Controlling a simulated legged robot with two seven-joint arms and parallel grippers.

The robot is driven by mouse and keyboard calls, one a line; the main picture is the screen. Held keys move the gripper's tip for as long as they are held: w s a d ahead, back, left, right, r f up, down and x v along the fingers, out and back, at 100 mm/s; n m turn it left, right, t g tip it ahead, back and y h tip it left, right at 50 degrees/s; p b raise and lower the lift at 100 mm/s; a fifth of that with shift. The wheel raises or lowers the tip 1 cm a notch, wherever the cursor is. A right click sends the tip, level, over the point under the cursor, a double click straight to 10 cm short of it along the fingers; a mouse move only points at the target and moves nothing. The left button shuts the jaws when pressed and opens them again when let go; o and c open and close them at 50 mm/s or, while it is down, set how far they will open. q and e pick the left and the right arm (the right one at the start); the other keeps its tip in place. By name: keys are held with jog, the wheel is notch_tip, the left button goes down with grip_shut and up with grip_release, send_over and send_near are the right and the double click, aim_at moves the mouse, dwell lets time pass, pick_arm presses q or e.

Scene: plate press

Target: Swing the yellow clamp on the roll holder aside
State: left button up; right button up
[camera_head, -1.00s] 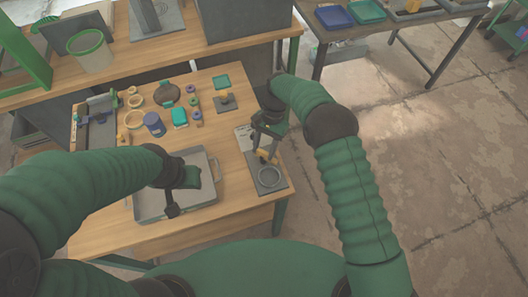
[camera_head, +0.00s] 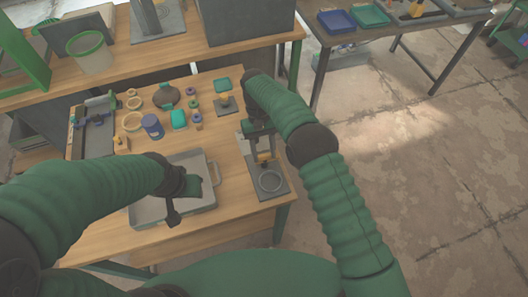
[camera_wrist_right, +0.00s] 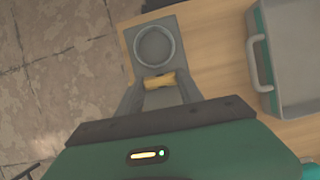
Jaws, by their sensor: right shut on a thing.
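The roll holder (camera_head: 280,190) is a dark grey plate with a round ring at the right front of the wooden bench. It also shows in the right wrist view (camera_wrist_right: 131,42). The yellow clamp (camera_wrist_right: 160,79) lies crosswise just beside the ring, between the fingertips of my right gripper (camera_wrist_right: 159,83). In the head view, my right gripper (camera_head: 264,158) is shut on it at the back of the ring. Its fingers hide part of the plate. My left gripper (camera_head: 182,192) hangs over the grey tray. Its finger gap does not show clearly.
The grey tray (camera_head: 147,215) with handles stands left of the roll holder. Rings, a blue jar (camera_head: 152,126) and other small parts sit behind it. A green-topped stand (camera_head: 223,87) is further back. Open floor lies to the right.

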jog(key=shift+w+a+r+n, duration=0.1)
jog(key=shift+w+n, duration=0.1)
jog(key=shift+n, duration=0.1)
jog(key=o, duration=0.9)
pick_arm(q)
jog(key=shift+w+f, duration=0.1)
pick_arm(e)
jog(key=o, duration=0.5)
jog(key=shift+s, duration=0.1)
